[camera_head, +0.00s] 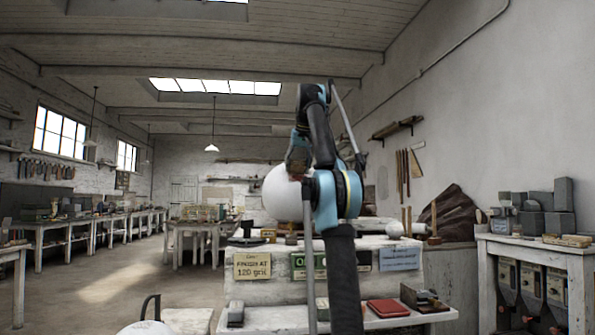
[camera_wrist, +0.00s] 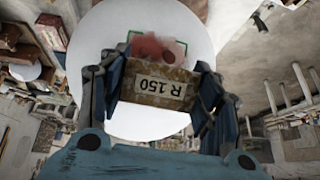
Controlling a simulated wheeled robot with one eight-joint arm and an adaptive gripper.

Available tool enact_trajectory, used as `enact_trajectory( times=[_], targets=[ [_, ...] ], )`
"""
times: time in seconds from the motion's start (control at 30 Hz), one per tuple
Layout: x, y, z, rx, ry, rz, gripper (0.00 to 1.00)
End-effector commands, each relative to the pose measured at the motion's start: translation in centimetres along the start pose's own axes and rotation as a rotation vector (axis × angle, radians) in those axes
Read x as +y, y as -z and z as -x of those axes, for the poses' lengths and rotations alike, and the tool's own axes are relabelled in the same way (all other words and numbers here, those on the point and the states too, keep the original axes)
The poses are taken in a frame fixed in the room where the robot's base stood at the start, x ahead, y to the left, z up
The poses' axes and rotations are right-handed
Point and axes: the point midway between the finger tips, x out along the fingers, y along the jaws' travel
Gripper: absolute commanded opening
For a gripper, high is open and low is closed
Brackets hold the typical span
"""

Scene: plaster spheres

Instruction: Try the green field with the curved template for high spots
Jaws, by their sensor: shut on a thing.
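A large white plaster sphere (camera_head: 283,198) sits on the bench ahead, partly behind my arm. It fills much of the wrist view (camera_wrist: 95,38), where part of a thin green outline (camera_wrist: 131,37) shows on it. My gripper (camera_wrist: 157,92) is shut on a brownish block marked R 150, the template (camera_wrist: 152,82), one finger on each side. The template is in front of the green-outlined area and hides much of it. A pink-red patch (camera_wrist: 158,47) shows at its far edge; I cannot tell whether the template touches the sphere. In the head view my gripper (camera_head: 298,166) is at the sphere's upper right.
The white bench carries a yellow sign reading 120 grit (camera_head: 252,266), a green sign (camera_head: 308,265) and a blue sign (camera_head: 399,259). A red book-like item (camera_head: 388,308) lies on the lower ledge. A table with grey blocks (camera_head: 535,244) stands right. The floor at left is open.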

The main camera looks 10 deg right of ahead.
Motion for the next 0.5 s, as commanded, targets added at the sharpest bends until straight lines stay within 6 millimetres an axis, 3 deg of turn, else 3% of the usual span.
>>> enact_trajectory(
  times=[0.5],
  targets=[
    [2.1,0.0,0.1,0.000,0.001,0.001,0.33]
  ],
)
